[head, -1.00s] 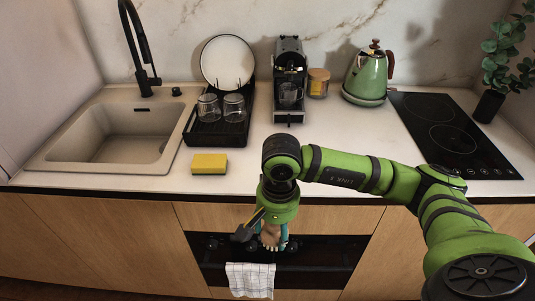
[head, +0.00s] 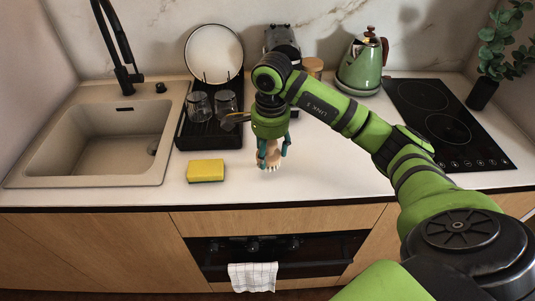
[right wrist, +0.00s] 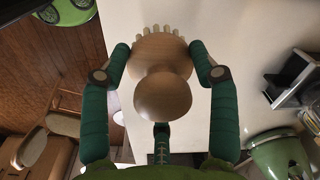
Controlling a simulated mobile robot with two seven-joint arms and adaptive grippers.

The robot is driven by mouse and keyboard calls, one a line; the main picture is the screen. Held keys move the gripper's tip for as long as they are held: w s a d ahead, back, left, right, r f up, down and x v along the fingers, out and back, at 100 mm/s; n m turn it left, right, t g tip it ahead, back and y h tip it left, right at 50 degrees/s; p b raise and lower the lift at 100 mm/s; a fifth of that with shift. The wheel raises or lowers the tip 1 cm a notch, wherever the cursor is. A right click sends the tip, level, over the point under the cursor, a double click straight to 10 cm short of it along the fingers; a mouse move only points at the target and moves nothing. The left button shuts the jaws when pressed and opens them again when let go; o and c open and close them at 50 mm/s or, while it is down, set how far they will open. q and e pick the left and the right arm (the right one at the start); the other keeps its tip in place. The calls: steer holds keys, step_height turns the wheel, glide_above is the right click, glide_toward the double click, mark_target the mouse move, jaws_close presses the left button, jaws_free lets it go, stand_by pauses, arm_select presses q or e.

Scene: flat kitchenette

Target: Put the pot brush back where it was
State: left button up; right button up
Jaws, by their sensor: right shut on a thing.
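The pot brush (head: 269,157) is wooden with a round knob and pale bristles. My right gripper (head: 271,157) is shut on it and holds it over the front part of the white counter, to the right of the yellow sponge. Whether the bristles touch the counter I cannot tell. My left gripper is not in view.
A yellow sponge (head: 205,170) lies left of the brush. Behind are the black dish rack (head: 190,137) with glasses and a plate, a coffee machine (head: 283,38) partly hidden by my arm, and a green kettle (head: 361,66). The sink (head: 95,140) is at left, the hob (head: 446,121) at right.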

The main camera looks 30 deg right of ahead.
mark_target(268, 159)
steer(key=shift+w+d+f+p, duration=0.35)
steer(key=shift+w+d+f, duration=0.1)
steer(key=shift+w+f, duration=0.35)
step_height(268, 159, down, 3)
steer(key=shift+f+p, duration=0.1)
steer(key=shift+p, duration=0.7)
steer(key=shift+f, duration=0.15)
steer(key=shift+f+b, duration=0.25)
steer(key=shift+b, duration=0.05)
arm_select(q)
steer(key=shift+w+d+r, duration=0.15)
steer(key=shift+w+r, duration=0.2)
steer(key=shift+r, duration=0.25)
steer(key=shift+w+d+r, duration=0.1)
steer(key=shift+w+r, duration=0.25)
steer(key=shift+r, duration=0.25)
arm_select(e)
steer(key=o, duration=1)
steer(key=shift+r, duration=0.1)
